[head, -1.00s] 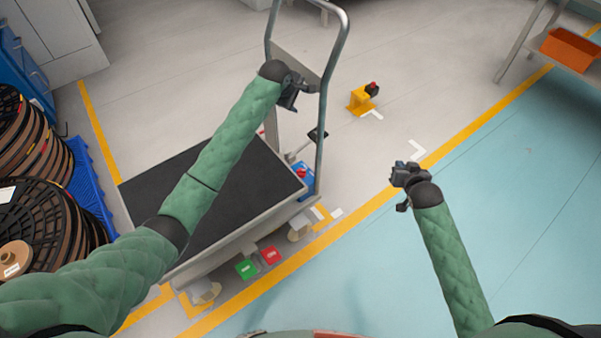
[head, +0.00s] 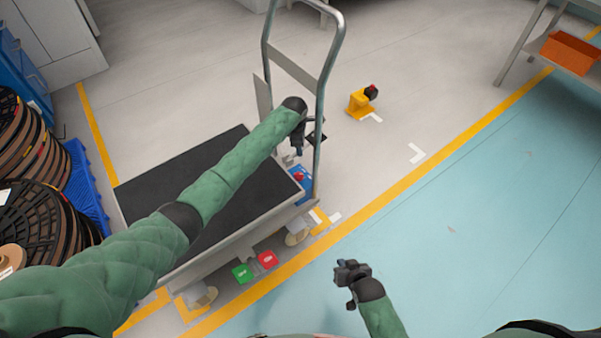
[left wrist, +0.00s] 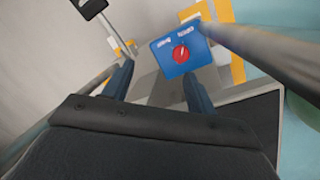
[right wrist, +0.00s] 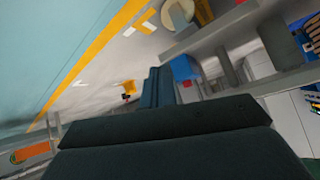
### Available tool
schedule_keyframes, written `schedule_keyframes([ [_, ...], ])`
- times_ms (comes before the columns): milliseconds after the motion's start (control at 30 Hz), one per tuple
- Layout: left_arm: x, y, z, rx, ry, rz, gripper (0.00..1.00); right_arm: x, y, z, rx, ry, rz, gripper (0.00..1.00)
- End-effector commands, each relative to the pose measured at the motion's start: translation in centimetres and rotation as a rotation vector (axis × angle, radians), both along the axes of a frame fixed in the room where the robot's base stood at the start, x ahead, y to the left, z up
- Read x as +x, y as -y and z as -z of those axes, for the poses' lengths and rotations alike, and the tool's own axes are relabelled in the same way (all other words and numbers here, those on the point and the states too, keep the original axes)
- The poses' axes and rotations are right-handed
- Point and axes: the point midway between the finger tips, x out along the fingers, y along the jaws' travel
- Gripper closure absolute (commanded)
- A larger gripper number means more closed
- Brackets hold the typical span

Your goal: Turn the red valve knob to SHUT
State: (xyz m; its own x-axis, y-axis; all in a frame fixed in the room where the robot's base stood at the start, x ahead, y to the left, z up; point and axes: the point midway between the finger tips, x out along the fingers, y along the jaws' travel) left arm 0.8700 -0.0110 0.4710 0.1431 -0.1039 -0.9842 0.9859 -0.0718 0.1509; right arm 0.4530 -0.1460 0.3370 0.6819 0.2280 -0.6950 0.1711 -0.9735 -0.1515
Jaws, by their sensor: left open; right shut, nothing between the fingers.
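The red valve knob (head: 298,176) sits on a blue box (head: 305,189) at the cart's handle end. In the left wrist view the round knob (left wrist: 181,53) shows a pale pointer line and stands on the blue plate (left wrist: 167,67), with white labels too blurred to read surely. My left gripper (head: 297,150) is open above the box; its two fingers (left wrist: 158,82) point toward it, apart from the knob. My right gripper (head: 346,268) is shut and empty, over the floor right of the cart. Its fingers (right wrist: 158,85) also show in the right wrist view.
The cart's black deck (head: 150,185) and upright metal handle (head: 320,110) stand close around my left arm. Green (head: 242,273) and red (head: 267,260) pads lie by the cart's near side. The teal floor (head: 480,220) at right is clear.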

Motion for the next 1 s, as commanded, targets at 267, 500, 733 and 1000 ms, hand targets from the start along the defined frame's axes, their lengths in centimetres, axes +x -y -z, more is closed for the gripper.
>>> schedule_keyframes([
  [267,-2.9,-1.1,6.6,0.084,-0.139,-0.143,0.43,-10.5,-7.9,4.4,0.032,-0.104,-0.092,1.0],
  [500,-3.3,-1.3,8.6,0.095,-0.155,-0.162,0.43,-11.7,-8.9,5.1,0.034,-0.114,-0.105,1.0],
  [733,-3.3,-1.2,12.0,0.095,-0.154,-0.16,0.43,-11.6,-8.8,5.7,0.034,-0.112,-0.104,1.0],
  [1000,-3.3,-1.3,14.7,0.094,-0.152,-0.159,0.43,-11.6,-8.8,6.3,0.035,-0.111,-0.102,1.0],
])
